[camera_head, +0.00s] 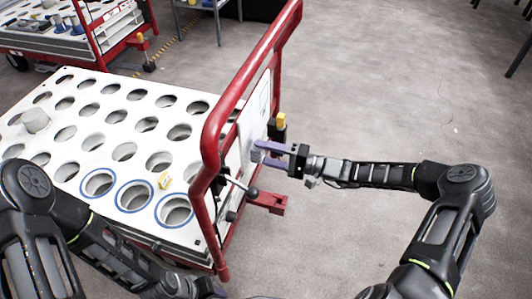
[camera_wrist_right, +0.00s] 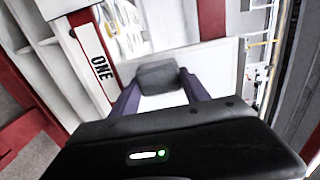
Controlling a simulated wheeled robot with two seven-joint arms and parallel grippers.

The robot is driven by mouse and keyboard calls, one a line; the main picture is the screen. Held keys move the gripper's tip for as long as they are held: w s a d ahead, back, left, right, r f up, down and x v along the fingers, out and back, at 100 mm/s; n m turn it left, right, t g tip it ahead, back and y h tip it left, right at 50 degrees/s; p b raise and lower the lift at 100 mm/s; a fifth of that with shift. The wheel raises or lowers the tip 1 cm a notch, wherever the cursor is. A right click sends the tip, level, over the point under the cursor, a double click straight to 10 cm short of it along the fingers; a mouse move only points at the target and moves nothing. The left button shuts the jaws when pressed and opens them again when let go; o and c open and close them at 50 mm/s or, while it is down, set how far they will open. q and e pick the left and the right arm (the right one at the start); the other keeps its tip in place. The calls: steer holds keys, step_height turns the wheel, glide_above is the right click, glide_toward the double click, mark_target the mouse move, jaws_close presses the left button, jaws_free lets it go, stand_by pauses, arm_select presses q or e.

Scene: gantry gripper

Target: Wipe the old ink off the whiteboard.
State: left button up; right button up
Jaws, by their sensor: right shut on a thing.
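The whiteboard (camera_head: 262,103) is a small white panel upright at the red end frame of the cart. It also shows in the right wrist view (camera_wrist_right: 217,62), pale and framed. My right gripper (camera_head: 266,153) has purple fingers and is shut on a dark grey eraser block (camera_wrist_right: 160,75). The eraser is in front of the whiteboard's lower part; I cannot tell whether it touches. The fingers and eraser cover part of the board, and I cannot make out ink clearly on it. My left arm crosses the lower left; its gripper is mostly cut off at the bottom edge.
The white cart top (camera_head: 108,142) has rows of round holes, several blue-ringed. A red handle frame (camera_head: 213,140) rises beside my right gripper. Another cart (camera_head: 60,45) stands behind. The right floor is clear.

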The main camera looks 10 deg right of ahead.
mark_target(251, 139)
steer(key=shift+x, duration=0.9)
stand_by(0.4)
steer(key=w+b, duration=0.1)
steer(key=w+d+b, duration=0.1)
steer(key=shift+w+d+f+b, duration=0.15)
steer(key=shift+d+f+b, duration=0.05)
steer(key=shift+d+b, duration=0.15)
steer(key=shift+w+d+r+b, duration=0.1)
steer(key=shift+w+d+b, duration=0.2)
steer(key=shift+w, duration=0.15)
steer(key=shift+r, duration=0.1)
steer(key=shift+w+a, duration=0.1)
steer(key=shift+a, duration=0.05)
